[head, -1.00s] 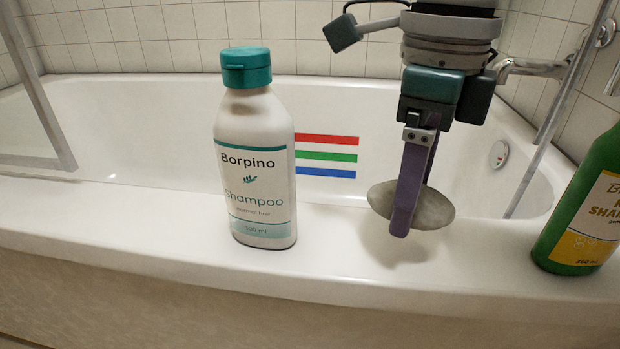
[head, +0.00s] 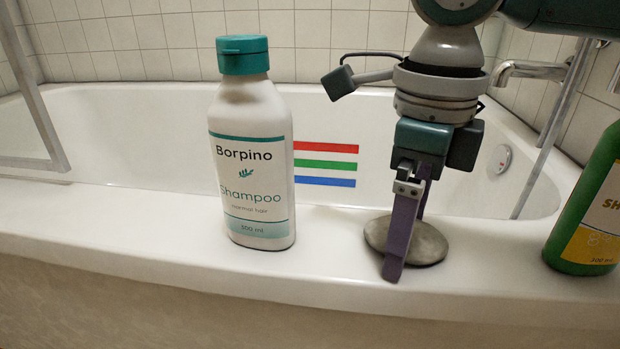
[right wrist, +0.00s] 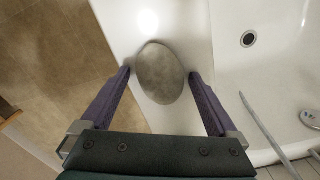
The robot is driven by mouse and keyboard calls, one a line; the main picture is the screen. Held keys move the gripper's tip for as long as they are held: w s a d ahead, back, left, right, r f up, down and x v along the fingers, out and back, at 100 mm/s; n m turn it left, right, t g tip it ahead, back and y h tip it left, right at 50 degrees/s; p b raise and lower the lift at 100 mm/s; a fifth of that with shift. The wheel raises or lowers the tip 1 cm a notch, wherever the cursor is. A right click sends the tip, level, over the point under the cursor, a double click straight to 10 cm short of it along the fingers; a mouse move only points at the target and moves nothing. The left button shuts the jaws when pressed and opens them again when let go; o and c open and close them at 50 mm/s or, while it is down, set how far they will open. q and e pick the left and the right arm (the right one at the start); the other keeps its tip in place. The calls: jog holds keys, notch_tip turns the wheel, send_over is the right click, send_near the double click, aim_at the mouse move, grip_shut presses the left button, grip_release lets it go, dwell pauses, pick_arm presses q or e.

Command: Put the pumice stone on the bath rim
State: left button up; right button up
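The pumice stone (head: 428,243) is a grey, flattened oval. It lies on the white bath rim (head: 335,250), to the right of the white shampoo bottle. My right gripper (head: 405,255) points down over the stone with its purple fingers apart, one in front of the stone in the head view. In the right wrist view the stone (right wrist: 160,74) lies between the open fingertips (right wrist: 160,72), with a small gap on each side. My left gripper is not in view.
A white shampoo bottle with a teal cap (head: 252,150) stands on the rim to the left. A green bottle (head: 590,205) stands to the right. The bath basin (head: 180,140) lies behind the rim, with a tap (head: 530,70) at the back right.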

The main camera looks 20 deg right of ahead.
jog(key=shift+r, duration=0.3)
notch_tip(320, 180, up, 12)
jog(key=p, duration=0.8)
jog(key=s+a+f+m+t+y, duration=0.1)
jog(key=s+a+f+m+y, duration=0.2)
jog(key=a+m, duration=0.45)
jog(key=s+a+f+m+t, duration=0.1)
jog(key=s+a+f+m, duration=0.4)
jog(key=m, duration=0.4)
jog(key=s+d+f+m+h, duration=0.1)
jog(key=s+d+m, duration=0.1)
jog(key=m, duration=0.6)
jog(key=s+d+f+m+t+h, duration=0.1)
jog(key=s+d+m, duration=0.2)
jog(key=m, duration=0.5)
jog(key=s+d+f+m, duration=0.1)
jog(key=s+d+m, duration=0.2)
jog(key=m, duration=0.6)
jog(key=shift+d+f+t+h, duration=0.2)
jog(key=shift+d+t+h, duration=0.15)
jog(key=shift+d, duration=0.35)
